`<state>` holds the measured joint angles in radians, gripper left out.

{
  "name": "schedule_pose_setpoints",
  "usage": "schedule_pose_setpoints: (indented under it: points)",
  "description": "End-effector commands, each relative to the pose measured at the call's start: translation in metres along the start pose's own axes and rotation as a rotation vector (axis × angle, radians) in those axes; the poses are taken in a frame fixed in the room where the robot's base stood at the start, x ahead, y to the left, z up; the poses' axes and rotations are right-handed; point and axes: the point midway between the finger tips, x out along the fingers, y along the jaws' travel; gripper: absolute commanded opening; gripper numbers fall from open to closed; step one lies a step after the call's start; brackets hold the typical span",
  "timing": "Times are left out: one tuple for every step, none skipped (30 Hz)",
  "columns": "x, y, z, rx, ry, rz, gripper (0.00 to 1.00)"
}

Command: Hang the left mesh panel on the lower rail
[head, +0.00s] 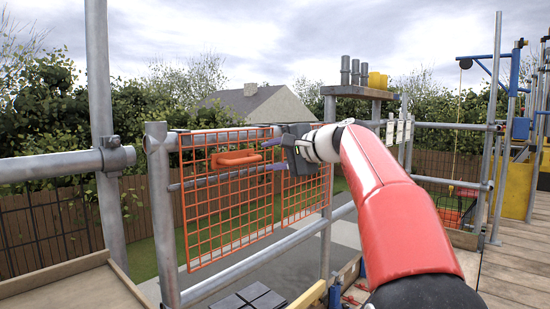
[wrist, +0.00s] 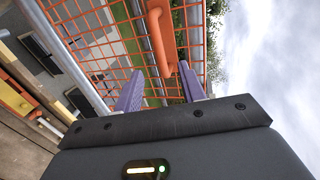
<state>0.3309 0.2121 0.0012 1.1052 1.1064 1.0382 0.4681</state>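The left mesh panel (head: 228,205) is an orange wire grid, upright against the grey tube railing. Its top is near the upper tube, and its bottom edge is near the lower rail (head: 255,262); how it is held is not clear. An orange handle (head: 236,158) sits on its upper part, also seen in the wrist view (wrist: 158,30). A second orange mesh panel (head: 305,192) stands to its right, partly behind my arm. My gripper (head: 268,155) is beside the handle's right end. In the wrist view its purple fingers (wrist: 158,88) are spread apart, with the handle just ahead, not clamped.
A grey upright post (head: 162,215) stands at the panel's left edge, with a taller scaffold pole (head: 102,130) farther left. A shelf (head: 358,92) with grey and yellow cylinders stands behind my arm. Wooden boards (head: 75,285) lie at lower left. A dark slab stack (head: 248,299) is below the panel.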

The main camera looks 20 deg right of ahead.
Motion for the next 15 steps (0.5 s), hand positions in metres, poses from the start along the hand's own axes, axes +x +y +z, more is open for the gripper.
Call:
schedule_pose_setpoints:
  points:
    - [0.003, 0.000, 0.000, 0.001, -0.001, -0.001, 0.40]
    - [0.004, 0.000, 0.000, 0.001, -0.001, 0.000, 0.40]
    - [0.007, 0.000, 0.000, 0.001, -0.001, 0.000, 0.40]
    - [0.009, 0.000, 0.000, 0.001, -0.002, 0.001, 0.40]
    - [0.012, 0.000, 0.000, 0.001, -0.002, 0.001, 0.40]
    - [0.016, -0.001, 0.000, 0.001, -0.003, 0.001, 0.40]
    - [0.020, -0.001, 0.001, 0.000, -0.002, 0.001, 0.40]
    - [0.024, -0.001, 0.001, 0.001, -0.002, 0.001, 0.40]
    - [0.029, 0.000, 0.001, 0.001, -0.003, 0.002, 0.40]
    - [0.032, 0.000, 0.001, 0.001, -0.003, 0.002, 0.40]
    - [0.036, -0.001, 0.001, 0.001, -0.002, 0.002, 0.40]
    - [0.040, -0.001, 0.001, 0.000, -0.002, 0.001, 0.40]
    - [0.044, -0.001, 0.001, 0.000, -0.002, 0.001, 0.40]
    - [0.048, -0.001, 0.001, 0.000, -0.003, 0.002, 0.40]
    - [0.053, -0.001, 0.001, 0.000, -0.002, 0.002, 0.40]
